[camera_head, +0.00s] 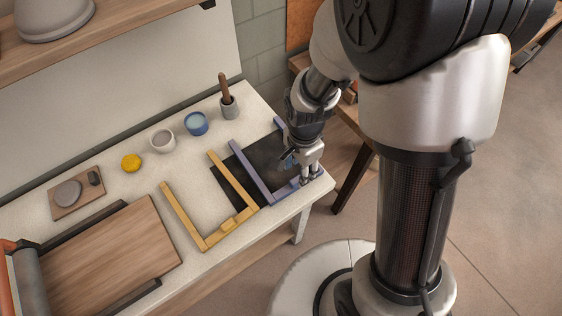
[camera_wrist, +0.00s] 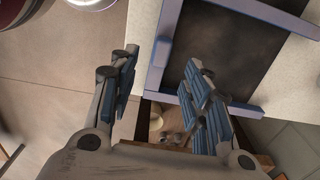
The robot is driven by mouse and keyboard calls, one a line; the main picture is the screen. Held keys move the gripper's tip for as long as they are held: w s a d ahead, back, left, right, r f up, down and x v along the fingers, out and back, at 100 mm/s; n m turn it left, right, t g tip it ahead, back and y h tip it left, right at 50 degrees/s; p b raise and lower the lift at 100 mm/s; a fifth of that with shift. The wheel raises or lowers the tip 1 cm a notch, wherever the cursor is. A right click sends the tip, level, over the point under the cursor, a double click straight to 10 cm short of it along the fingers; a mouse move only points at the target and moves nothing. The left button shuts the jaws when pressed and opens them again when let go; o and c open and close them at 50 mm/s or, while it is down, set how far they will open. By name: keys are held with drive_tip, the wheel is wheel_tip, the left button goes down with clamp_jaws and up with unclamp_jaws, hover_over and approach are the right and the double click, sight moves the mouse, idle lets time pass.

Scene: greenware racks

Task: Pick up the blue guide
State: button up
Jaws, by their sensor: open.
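The blue guide (camera_head: 249,172) is a U-shaped lavender-blue frame on a dark slab near the right end of the worktable. In the wrist view its near bar (camera_wrist: 154,75) passes between my gripper's fingers, with the two side bars running off to the right. My gripper (camera_head: 307,180) is over the guide's near bar, close to the table's front right corner. In the wrist view my gripper (camera_wrist: 160,72) has its fingers apart, with nothing clamped. I cannot tell how far the fingertips are above the bar. The gripper hides part of the bar in the head view.
A yellow guide (camera_head: 183,217) lies just left, partly over the dark slab (camera_head: 227,185). A wooden board (camera_head: 110,260), a grey cup (camera_head: 162,140), a blue cup (camera_head: 196,123), a tool pot (camera_head: 229,107) and a yellow ball (camera_head: 131,162) stand further left and behind.

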wheel_tip(320, 180, down, 7)
drive_tip(key=b, duration=0.2)
drive_tip(key=shift+f+b, duration=0.2)
drive_tip(key=shift+b, duration=0.15)
drive_tip(key=shift+r, duration=0.1)
clamp_jaws()
